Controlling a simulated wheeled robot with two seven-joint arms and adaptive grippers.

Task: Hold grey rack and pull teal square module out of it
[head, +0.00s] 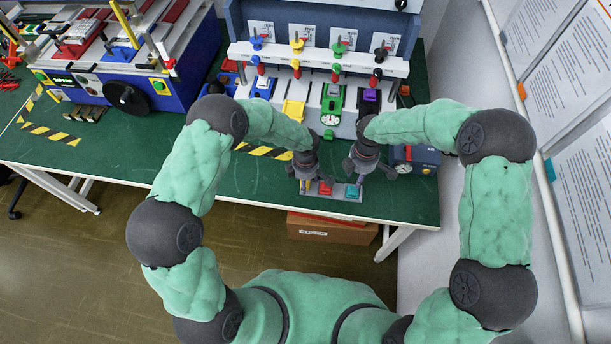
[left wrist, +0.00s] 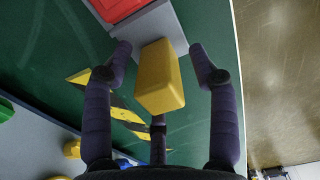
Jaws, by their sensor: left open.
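The grey rack (head: 339,196) lies at the front edge of the green table, with a red square module (head: 325,188) and the teal square module (head: 352,192) in it. In the left wrist view, the rack (left wrist: 166,32) carries a yellow block (left wrist: 160,80) at its end, beside the red module (left wrist: 115,8). My left gripper (head: 306,182) is over the rack's left end; its open fingers (left wrist: 161,52) stand on either side of the yellow block, with gaps. My right gripper (head: 369,172) is above and beside the teal module, its fingers spread, apparently empty.
A blue box with dials (head: 415,160) stands close to the right of my right gripper. A white panel (head: 320,60) with coloured switches stands behind. A blue-framed station (head: 120,75) is at the far left. The green table (head: 210,178) is clear left of the rack.

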